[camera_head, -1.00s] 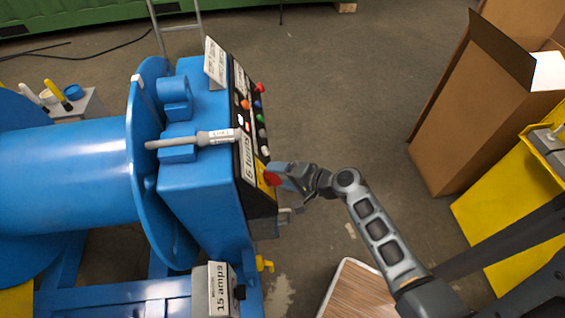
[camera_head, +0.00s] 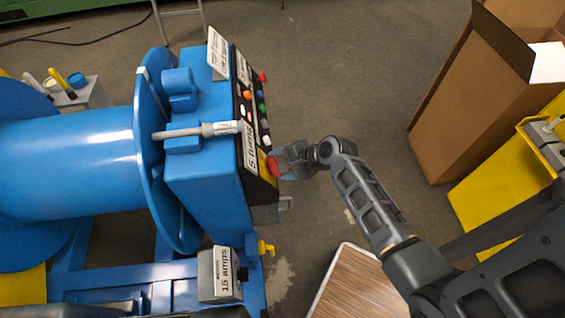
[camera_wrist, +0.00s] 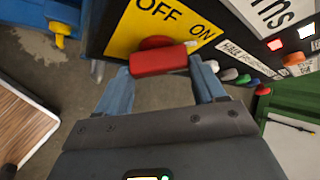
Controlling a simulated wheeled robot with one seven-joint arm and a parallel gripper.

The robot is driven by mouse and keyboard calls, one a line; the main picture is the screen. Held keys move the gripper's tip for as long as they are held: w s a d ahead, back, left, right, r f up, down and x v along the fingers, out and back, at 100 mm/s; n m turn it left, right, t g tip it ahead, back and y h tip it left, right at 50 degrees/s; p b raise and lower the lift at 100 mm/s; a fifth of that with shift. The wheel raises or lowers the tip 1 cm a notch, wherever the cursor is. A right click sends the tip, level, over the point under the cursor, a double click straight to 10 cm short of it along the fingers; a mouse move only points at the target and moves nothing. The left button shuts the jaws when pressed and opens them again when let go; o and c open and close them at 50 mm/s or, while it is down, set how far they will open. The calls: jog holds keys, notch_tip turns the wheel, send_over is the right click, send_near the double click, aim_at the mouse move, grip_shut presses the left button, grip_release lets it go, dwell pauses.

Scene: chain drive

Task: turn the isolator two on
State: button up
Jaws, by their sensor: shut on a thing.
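The isolator has a red rotary handle (camera_head: 272,167) on a yellow plate (camera_wrist: 128,38) on the front of the blue machine. The plate reads OFF on the left and ON on the right in the wrist view. The handle (camera_wrist: 158,62) lies nearly level there, its right end with a pale mark pointing towards ON. My gripper (camera_wrist: 160,75) is shut on the handle, one finger at each end of it. In the head view my gripper (camera_head: 280,161) meets the panel from the right. I cannot read a number naming this isolator.
Several coloured buttons (camera_head: 262,107) sit on the panel above the isolator. A blue drum (camera_head: 70,160) is at the left. A wooden-topped table (camera_head: 350,285) and a cardboard box (camera_head: 465,120) stand at the right.

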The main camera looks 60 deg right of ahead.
dwell(0.3)
jog(key=o, duration=1)
jog(key=shift+o, duration=0.2)
jog(key=v, duration=0.7)
jog(key=shift+s+r, duration=0.25)
jog(key=shift+r, duration=0.05)
